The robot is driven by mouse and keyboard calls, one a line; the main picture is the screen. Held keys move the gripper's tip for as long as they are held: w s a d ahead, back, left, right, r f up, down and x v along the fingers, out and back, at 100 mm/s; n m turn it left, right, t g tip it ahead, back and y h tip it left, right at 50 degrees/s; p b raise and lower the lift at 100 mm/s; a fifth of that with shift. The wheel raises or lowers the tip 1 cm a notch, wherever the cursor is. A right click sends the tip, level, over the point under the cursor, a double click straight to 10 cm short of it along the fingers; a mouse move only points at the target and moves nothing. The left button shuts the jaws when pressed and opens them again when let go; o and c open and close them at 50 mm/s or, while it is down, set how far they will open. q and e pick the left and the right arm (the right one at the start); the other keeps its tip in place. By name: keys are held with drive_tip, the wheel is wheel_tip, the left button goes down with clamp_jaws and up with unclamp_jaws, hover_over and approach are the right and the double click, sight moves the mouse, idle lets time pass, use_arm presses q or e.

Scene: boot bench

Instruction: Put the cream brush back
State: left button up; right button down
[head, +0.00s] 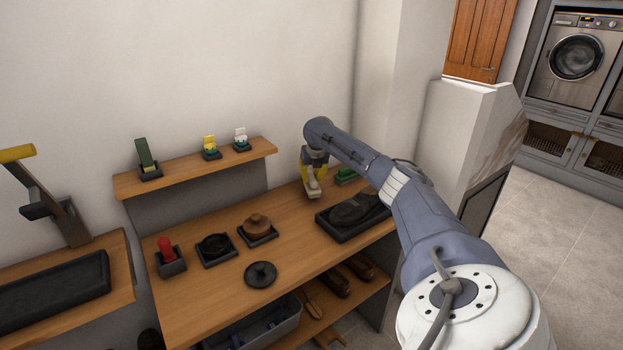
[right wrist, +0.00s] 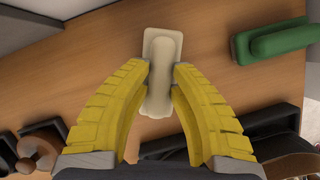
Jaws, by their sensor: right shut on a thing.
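The cream brush (head: 314,189) is in my right gripper (head: 314,178), over the back right part of the wooden bench. In the right wrist view the cream brush (right wrist: 161,62) sits between the two yellow fingertips of the right gripper (right wrist: 161,72), which are shut on its narrow handle. I cannot tell whether the brush touches the bench top. My left gripper is not in view.
A green brush (head: 347,174) lies right of the cream one, also in the wrist view (right wrist: 279,42). A black tray (head: 345,236) with a dark shoe-like thing is in front. A shelf (head: 190,172) holds several small items. A black round lid (head: 261,273) lies at the front.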

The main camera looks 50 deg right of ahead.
drive_tip(key=shift+f, duration=0.85)
drive_tip(key=shift+f, duration=0.1)
drive_tip(key=c, duration=1.3)
unclamp_jaws()
drive_tip(key=shift+o, duration=0.2)
drive_tip(key=v, duration=1.2)
